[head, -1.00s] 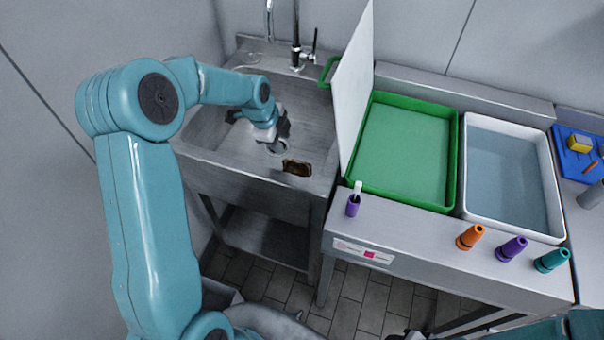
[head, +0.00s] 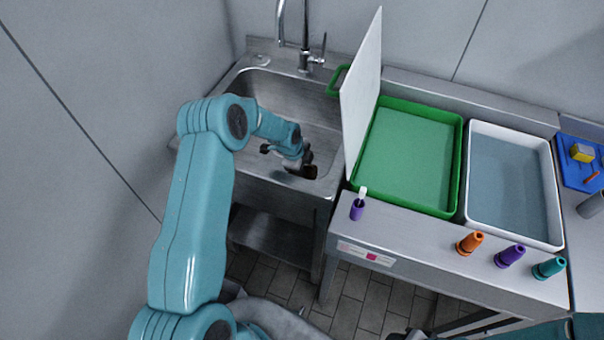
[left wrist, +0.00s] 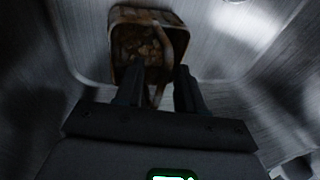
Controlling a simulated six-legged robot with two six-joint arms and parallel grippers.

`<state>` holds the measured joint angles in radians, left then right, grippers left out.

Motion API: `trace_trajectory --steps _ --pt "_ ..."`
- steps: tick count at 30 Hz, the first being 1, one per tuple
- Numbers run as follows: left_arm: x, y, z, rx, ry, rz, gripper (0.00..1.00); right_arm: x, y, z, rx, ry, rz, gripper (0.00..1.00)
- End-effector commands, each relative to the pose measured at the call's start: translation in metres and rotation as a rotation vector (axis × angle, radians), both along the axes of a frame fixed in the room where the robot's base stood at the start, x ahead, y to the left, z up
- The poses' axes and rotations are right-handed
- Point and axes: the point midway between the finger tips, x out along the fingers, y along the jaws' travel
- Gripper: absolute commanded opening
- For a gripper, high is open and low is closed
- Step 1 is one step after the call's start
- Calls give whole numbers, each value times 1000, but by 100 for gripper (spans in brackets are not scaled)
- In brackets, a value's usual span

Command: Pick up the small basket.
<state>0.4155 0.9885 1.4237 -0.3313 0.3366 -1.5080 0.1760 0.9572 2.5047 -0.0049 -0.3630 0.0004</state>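The small basket (head: 304,171) is brown and sits in the metal sink at its front right corner. In the left wrist view the basket (left wrist: 150,45) lies just ahead of my fingertips, with brown lumps inside and a strip like a handle along its right side. My left gripper (head: 290,160) is in the sink, right by the basket and partly covering it. In the left wrist view the two dark fingers of my left gripper (left wrist: 160,75) stand apart, with the basket's near edge at or just beyond their tips. I cannot tell whether they touch it. My right gripper is not visible.
The sink (head: 245,75) has raised walls and a tap (head: 304,45) behind. A white upright board (head: 361,95) stands right of it, beside a green tray (head: 450,150) and a white tray (head: 553,195).

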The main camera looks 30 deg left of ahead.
Motion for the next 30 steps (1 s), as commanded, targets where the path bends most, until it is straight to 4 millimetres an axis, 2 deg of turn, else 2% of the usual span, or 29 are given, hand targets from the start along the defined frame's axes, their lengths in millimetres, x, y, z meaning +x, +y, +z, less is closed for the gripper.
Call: trace_trajectory --steps 3,8,9,11,12,13,24,30 --pt "2 -1 -7 0 0 -1 38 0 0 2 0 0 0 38" --pt "2 0 -7 0 0 -1 38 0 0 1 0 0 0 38" --pt "2 0 -7 0 0 -1 35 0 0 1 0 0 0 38" --pt "2 0 -7 0 0 -1 16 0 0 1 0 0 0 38" --pt "2 0 -7 0 0 -1 3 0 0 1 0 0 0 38" --pt "2 0 -7 0 0 0 0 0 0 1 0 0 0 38" --pt "2 0 -5 0 -1 0 0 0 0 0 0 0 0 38" --pt "3 0 16 2 -5 0 0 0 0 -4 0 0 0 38"
